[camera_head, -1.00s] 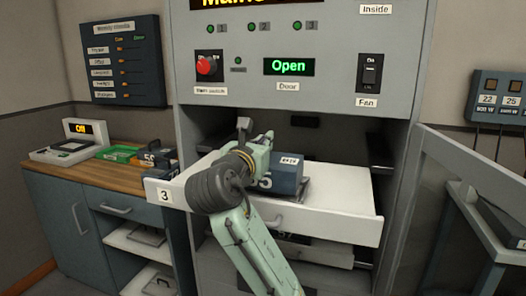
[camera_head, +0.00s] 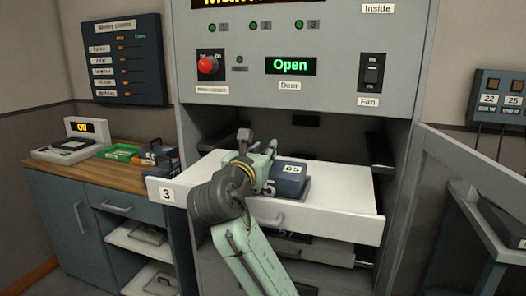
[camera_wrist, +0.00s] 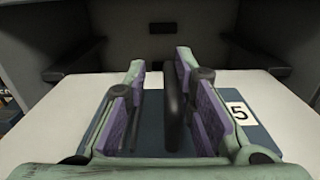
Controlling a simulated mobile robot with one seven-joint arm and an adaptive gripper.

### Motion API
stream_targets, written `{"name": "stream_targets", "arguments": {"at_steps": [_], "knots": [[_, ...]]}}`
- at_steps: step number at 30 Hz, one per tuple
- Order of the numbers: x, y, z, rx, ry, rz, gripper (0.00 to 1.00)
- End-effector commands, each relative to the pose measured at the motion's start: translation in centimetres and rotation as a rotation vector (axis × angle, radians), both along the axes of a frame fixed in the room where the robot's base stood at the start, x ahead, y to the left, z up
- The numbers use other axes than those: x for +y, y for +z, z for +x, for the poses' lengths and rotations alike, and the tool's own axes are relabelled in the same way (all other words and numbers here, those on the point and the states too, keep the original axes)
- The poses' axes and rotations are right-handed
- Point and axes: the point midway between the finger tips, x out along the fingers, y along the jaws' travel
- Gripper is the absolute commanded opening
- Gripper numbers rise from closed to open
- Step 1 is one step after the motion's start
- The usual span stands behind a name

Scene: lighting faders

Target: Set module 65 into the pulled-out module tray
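The blue-grey module (camera_head: 290,181), with a white label that seems to read 65, sits upright in the pulled-out white module tray (camera_head: 322,222), which is marked 3. My gripper (camera_head: 260,165) is at the module's left side in the head view and hides part of it. In the wrist view, the fingers of my gripper (camera_wrist: 158,75) stand apart over the module (camera_wrist: 151,135). The module's dark upright handle (camera_wrist: 174,105) is between them, close to the right finger, with a clear gap to the left finger. The module's underside is hidden.
The cabinet panel (camera_head: 325,88) is above the tray, with a lit Open display. An open door (camera_head: 455,185) stands at the right. A wooden counter (camera_head: 75,168) at the left holds another dark module (camera_head: 150,160) and a green tray (camera_head: 118,153). The tray's right part is bare.

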Motion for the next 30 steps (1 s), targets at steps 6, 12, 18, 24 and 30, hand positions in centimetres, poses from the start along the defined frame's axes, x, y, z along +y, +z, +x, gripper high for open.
{"name": "stream_targets", "arguments": {"at_steps": [6, 12, 18, 24, 30], "knots": [[-0.4, 0.1, -0.3, -0.002, -0.01, 0.004, 0.29], [0.6, 0.0, -3.1, -0.004, -0.008, 0.004, 0.29], [2.1, 0.1, -7.3, -0.006, -0.004, 0.001, 0.29], [3.1, 0.2, -10.3, -0.003, -0.005, 0.001, 0.29], [3.5, 0.1, -11.4, 0.0, -0.005, 0.002, 0.29]]}}
